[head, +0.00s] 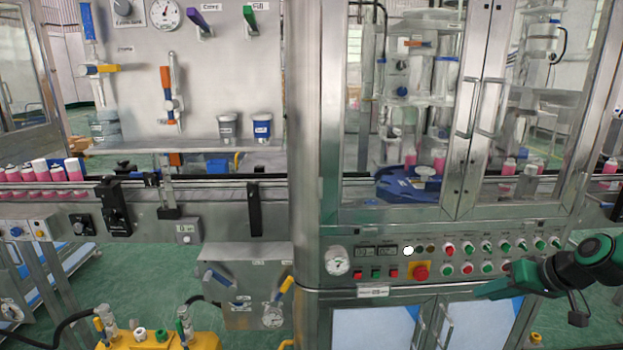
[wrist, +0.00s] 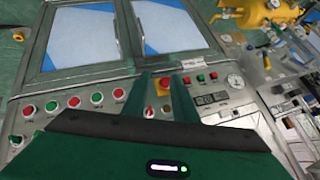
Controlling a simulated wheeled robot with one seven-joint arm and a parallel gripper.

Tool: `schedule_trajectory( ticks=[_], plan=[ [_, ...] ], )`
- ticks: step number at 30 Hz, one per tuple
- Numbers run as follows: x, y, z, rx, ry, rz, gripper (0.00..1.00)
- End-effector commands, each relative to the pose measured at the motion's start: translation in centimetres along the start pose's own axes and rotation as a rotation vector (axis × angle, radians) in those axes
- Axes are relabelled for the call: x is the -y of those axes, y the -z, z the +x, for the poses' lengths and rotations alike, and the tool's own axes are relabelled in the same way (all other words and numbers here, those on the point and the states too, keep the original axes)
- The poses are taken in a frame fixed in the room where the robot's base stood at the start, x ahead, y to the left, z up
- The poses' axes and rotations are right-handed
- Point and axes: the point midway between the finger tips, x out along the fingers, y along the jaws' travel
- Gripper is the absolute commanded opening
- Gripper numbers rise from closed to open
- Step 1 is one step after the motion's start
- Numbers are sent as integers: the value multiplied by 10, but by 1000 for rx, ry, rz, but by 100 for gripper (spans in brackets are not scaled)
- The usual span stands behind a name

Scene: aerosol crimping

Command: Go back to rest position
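My gripper (head: 484,291) reaches in from the right in the head view, in front of the machine's lower front just below the control panel (head: 454,247). Its green fingers point left. In the wrist view my gripper (wrist: 161,80) shows two dark green fingers with a gap between them. Nothing is held in the gap. The red emergency stop button (wrist: 164,84) on its yellow plate shows through that gap. In the head view the same button (head: 420,272) is left of the fingertips, apart from them.
Rows of red and green buttons (head: 487,268) line the panel. Glass doors (head: 408,120) above it are shut. Lower cabinet doors (head: 375,325) are close beneath my gripper. A conveyor with pink bottles (head: 45,174) runs at left. Yellow equipment (head: 160,340) stands at the bottom left.

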Motion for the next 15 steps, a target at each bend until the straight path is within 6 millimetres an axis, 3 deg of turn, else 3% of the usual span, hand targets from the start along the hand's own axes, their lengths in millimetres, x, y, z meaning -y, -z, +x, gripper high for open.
schedule_trajectory(
  ticks=[8,15],
  plan=[
    [19,-67,-63,244,-184,60,26],
    [29,-127,-131,388,-348,207,26]
  ],
)
